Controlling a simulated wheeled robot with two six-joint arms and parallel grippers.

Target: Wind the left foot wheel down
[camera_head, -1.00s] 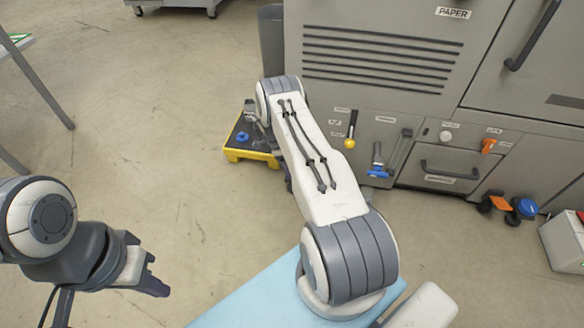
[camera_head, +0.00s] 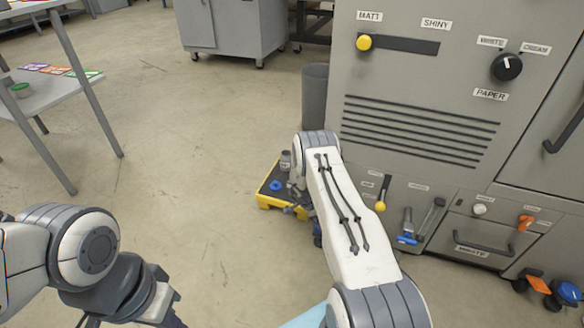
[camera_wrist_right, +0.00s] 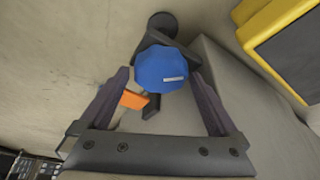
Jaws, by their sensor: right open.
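A blue foot wheel (camera_wrist_right: 162,68) with a pale mark on it shows in the right wrist view, on a dark foot beside the machine's lower corner. An orange lever (camera_wrist_right: 133,100) is just below and left of it. My right gripper (camera_wrist_right: 160,76) is open, with one finger on each side of the blue wheel; I cannot tell whether they touch it. In the head view my right arm covers the right gripper and most of this foot. My left gripper (camera_head: 166,308) hangs at the lower left over the floor, away from the machine; its jaws are unclear.
The grey machine (camera_head: 420,160) fills the right side. A yellow tray (camera_head: 268,200) lies on the floor left of my right arm, by a grey bin (camera_head: 314,95). Another blue wheel (camera_head: 568,292) and orange lever (camera_head: 538,284) are at far right.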

